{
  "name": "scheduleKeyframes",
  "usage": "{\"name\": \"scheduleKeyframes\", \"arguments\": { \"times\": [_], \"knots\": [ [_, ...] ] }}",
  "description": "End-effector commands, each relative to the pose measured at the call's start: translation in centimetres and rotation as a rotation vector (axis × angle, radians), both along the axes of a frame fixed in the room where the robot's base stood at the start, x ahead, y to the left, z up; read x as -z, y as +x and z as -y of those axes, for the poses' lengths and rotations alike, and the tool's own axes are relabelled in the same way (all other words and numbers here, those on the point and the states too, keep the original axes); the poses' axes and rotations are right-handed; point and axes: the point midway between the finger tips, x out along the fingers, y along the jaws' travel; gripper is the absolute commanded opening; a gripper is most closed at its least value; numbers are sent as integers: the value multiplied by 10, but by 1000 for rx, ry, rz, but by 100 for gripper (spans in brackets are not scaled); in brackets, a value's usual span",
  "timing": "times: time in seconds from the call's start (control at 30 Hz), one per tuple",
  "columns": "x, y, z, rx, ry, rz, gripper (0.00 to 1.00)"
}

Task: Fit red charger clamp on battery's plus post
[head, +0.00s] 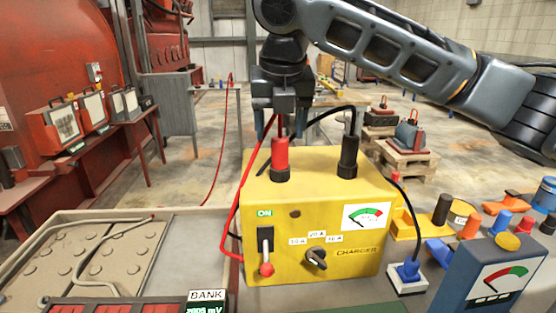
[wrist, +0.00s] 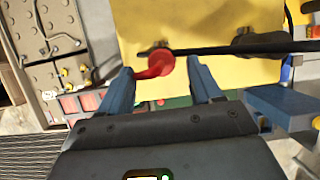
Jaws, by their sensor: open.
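The red charger clamp (head: 280,155) stands upright on top of the yellow charger (head: 320,215), left of a black clamp (head: 348,155). In the wrist view the red clamp (wrist: 158,63) shows from above, between my finger ends. My gripper (head: 275,125) is open, pointing down at the red clamp's top; it also shows in the wrist view (wrist: 160,68). Whether the fingers touch the clamp I cannot tell. Grey battery tops (head: 105,250) with round caps lie in a tray at left; they also show in the wrist view (wrist: 55,35). I cannot make out the plus post.
A red cable (head: 240,210) hangs at the charger's left and a black cable (head: 330,110) arches behind. A BANK meter (head: 207,300) stands at the front. A blue meter (head: 497,275) and several coloured parts crowd the right. Space above the batteries is clear.

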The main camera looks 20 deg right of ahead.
Motion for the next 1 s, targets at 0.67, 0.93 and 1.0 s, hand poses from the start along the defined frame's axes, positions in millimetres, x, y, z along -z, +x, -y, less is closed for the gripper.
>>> {"name": "scheduleKeyframes", "arguments": {
  "times": [0.67,0.93,1.0],
  "knots": [
    [58,21,9,0,3,1,64],
    [58,21,9,0,3,1,49],
    [58,21,9,0,3,1,42]
  ]
}}
